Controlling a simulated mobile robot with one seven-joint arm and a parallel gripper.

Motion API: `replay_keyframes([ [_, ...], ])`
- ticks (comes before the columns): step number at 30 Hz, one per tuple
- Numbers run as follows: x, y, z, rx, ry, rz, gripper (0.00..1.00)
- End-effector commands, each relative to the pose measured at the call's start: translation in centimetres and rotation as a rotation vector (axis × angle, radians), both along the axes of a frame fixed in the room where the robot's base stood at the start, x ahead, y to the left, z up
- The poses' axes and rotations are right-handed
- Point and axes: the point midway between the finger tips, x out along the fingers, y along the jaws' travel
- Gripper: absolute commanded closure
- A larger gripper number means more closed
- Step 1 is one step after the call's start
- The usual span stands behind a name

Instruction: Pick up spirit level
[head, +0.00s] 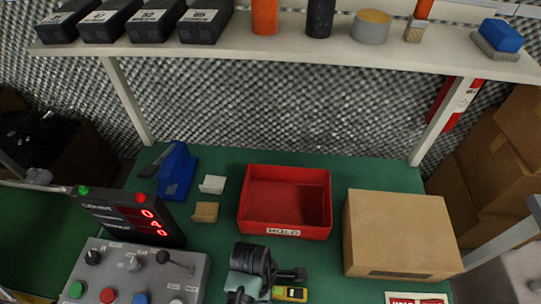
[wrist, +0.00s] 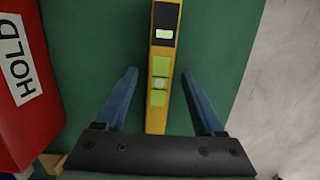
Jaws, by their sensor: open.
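The spirit level is a yellow bar with green vial windows and a black end patch. In the wrist view the spirit level (wrist: 158,110) runs upright through the middle on the green surface. In the head view only a short part of the spirit level (head: 291,294) shows at the bottom edge. My gripper (wrist: 159,76) is open, with one blue finger on each side of the bar and a gap to both. My gripper also shows in the head view (head: 290,274), dark and partly hidden by my arm. The bar's near end is hidden behind the gripper body.
A red HOLD bin (head: 285,227) stands behind the gripper, and its wall (wrist: 25,90) is close on the left in the wrist view. A cardboard box (head: 400,235) stands to the right. A control panel (head: 135,275) and a counter display (head: 130,215) are left.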

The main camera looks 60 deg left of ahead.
Motion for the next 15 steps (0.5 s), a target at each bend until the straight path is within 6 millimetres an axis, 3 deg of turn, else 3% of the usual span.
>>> replay_keyframes([
  [8,0.11,-0.04,-0.51,0.002,-0.001,-0.001,0.3],
  [15,0.1,-0.03,-0.49,0.002,-0.001,-0.001,0.7],
])
